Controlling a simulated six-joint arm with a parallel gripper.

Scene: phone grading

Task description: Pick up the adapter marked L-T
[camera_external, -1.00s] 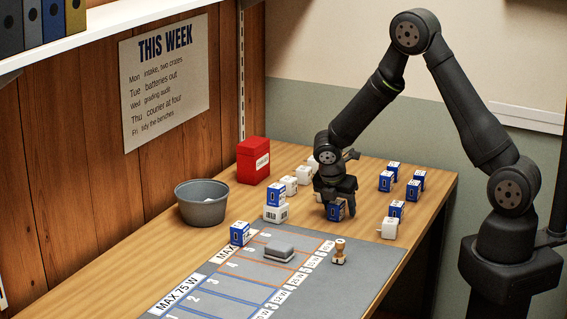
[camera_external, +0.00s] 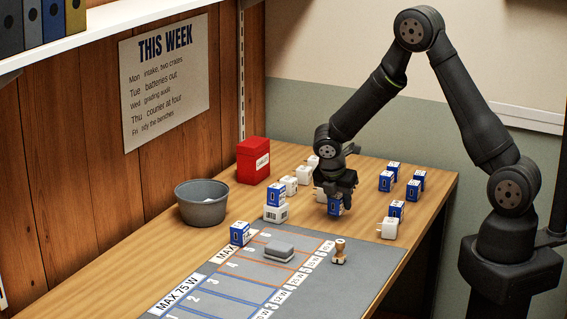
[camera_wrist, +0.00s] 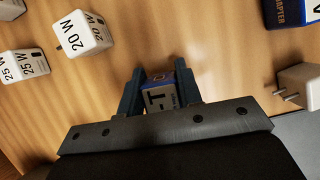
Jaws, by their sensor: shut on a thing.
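My gripper (camera_external: 336,192) is shut on a blue and white adapter (camera_external: 334,206) near the middle of the table. In the wrist view the adapter (camera_wrist: 168,92) sits between the two fingers (camera_wrist: 158,88), and part of its marking reads "-T"; the rest is hidden by the gripper. In the external view it appears at or slightly above the table; I cannot tell whether it touches the wood.
White chargers marked 20 W (camera_wrist: 82,34) and 25 W (camera_wrist: 25,65) lie nearby. Several blue and white boxes (camera_external: 415,188) stand at the right. A grey bowl (camera_external: 202,205), a red box (camera_external: 253,161) and a grey mat (camera_external: 215,280) with numbered fields surround the work area.

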